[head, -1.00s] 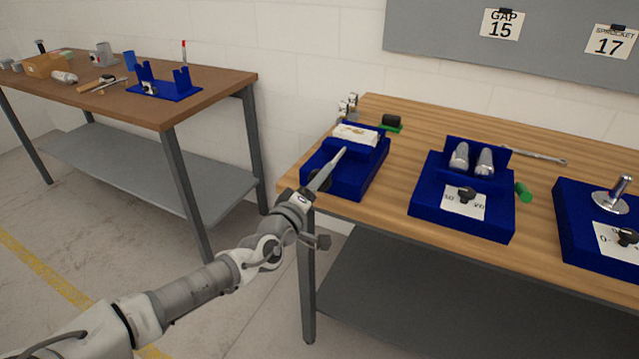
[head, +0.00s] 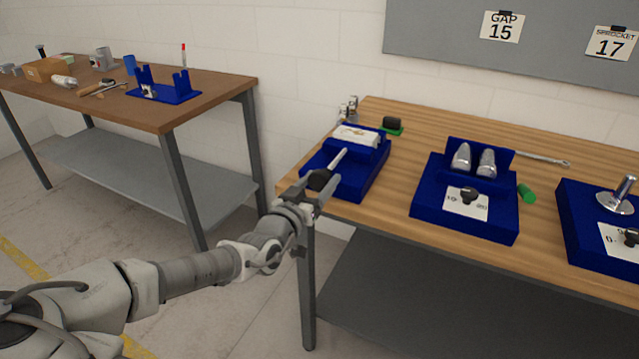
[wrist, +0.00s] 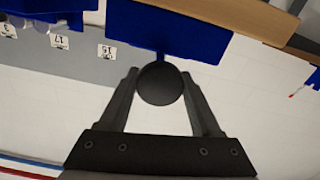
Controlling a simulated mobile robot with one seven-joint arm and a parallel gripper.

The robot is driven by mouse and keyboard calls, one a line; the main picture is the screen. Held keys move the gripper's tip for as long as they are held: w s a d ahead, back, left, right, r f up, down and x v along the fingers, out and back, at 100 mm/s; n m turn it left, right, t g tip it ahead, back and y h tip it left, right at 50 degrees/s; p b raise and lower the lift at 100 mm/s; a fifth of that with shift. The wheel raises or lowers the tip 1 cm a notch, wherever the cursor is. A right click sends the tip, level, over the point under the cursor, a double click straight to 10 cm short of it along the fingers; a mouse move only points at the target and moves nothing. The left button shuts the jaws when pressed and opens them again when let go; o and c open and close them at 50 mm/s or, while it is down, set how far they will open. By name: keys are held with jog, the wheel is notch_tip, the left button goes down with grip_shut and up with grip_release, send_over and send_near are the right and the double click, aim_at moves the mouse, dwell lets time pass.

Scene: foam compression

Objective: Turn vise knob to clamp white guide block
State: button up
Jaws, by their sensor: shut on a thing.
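The blue vise (head: 372,172) stands at the left front corner of the wooden bench. The white guide block (head: 356,136) sits in its upper part, and a light rod lies in front of it. The round black vise knob (head: 319,180) sticks out of the vise's front. My gripper (head: 308,190) reaches it from the front. In the wrist view the knob (wrist: 160,84) lies between the fingertips of my gripper (wrist: 160,82), which is shut on its sides. The vise's blue body (wrist: 165,30) is just beyond. Whether the jaws touch the block is too small to tell.
A blue fixture with a dial card (head: 466,205) and two metal cones stands to the right, with another blue fixture (head: 590,235) beyond it. A green cylinder (head: 526,193) lies between them. The brown table (head: 215,90) is at the left, with floor between.

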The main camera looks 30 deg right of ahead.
jog(key=m+b, duration=0.1)
jog(key=m, duration=0.3)
jog(key=shift+m, duration=0.3)
jog(key=m+b, duration=0.2)
jog(key=m, duration=0.2)
jog(key=shift+f+m, duration=0.1)
jog(key=shift+m, duration=0.2)
jog(key=m+b, duration=0.3)
jog(key=m, duration=0.1)
jog(key=shift+m, duration=0.3)
jog(key=shift+m+b, duration=1.45)
jog(key=shift+m, duration=0.75)
jog(key=o, duration=1.3)
jog(key=shift+o, duration=0.2)
